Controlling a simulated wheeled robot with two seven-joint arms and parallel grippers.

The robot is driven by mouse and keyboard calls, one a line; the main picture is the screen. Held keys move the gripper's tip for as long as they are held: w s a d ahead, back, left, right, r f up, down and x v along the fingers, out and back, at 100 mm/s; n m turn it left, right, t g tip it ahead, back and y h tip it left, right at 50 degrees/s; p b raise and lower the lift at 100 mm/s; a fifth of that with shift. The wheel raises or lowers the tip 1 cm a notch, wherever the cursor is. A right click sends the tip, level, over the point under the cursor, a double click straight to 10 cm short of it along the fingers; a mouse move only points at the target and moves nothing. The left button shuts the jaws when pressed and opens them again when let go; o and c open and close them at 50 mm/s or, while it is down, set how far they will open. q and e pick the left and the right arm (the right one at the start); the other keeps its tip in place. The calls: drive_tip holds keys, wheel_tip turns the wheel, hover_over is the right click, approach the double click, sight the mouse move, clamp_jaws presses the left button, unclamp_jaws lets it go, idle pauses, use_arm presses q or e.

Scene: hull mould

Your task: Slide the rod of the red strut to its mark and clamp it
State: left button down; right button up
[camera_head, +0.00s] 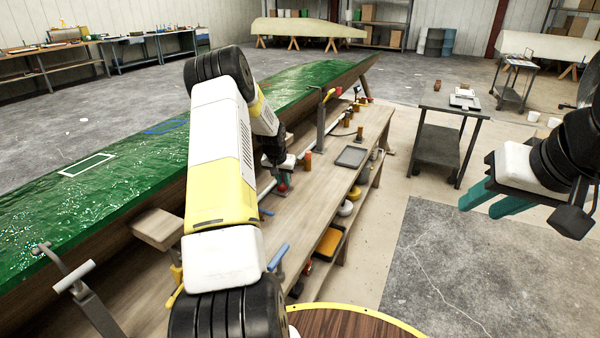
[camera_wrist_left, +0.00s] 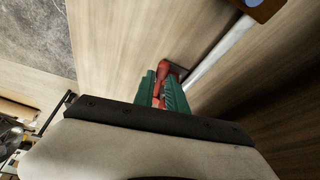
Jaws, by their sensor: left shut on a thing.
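My left gripper (camera_head: 281,181) is low over the wooden bench beside the green hull mould. In the left wrist view its green fingers (camera_wrist_left: 160,82) are shut on a red part (camera_wrist_left: 163,68) of the strut. A pale rod (camera_wrist_left: 222,50) runs from near the fingers to the upper right, close to the wood. In the head view a bit of red (camera_head: 283,187) shows at the fingertips. My arm hides part of the bench, and I cannot make out the mark. My right gripper (camera_head: 493,199) is open and empty, out over the floor at the right.
The green hull mould (camera_head: 110,170) runs along the bench's left side. Orange cylinders (camera_head: 307,161) and a grey tray (camera_head: 352,156) stand on the bench (camera_head: 300,200). A dark cart (camera_head: 440,130) is at the right; floor between is clear.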

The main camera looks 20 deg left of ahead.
use_arm(q)
drive_tip(key=w+d+n+g+y, duration=0.2)
drive_tip(key=d+n, duration=0.3)
drive_tip(key=n, duration=0.6)
drive_tip(key=shift+w+y, duration=0.5)
drive_tip(key=shift+y, duration=0.3)
drive_tip(key=shift+d+f, duration=0.1)
drive_tip(key=c, duration=1.4)
unclamp_jaws()
drive_tip(key=shift+o, duration=0.2)
drive_tip(key=shift+r, duration=0.2)
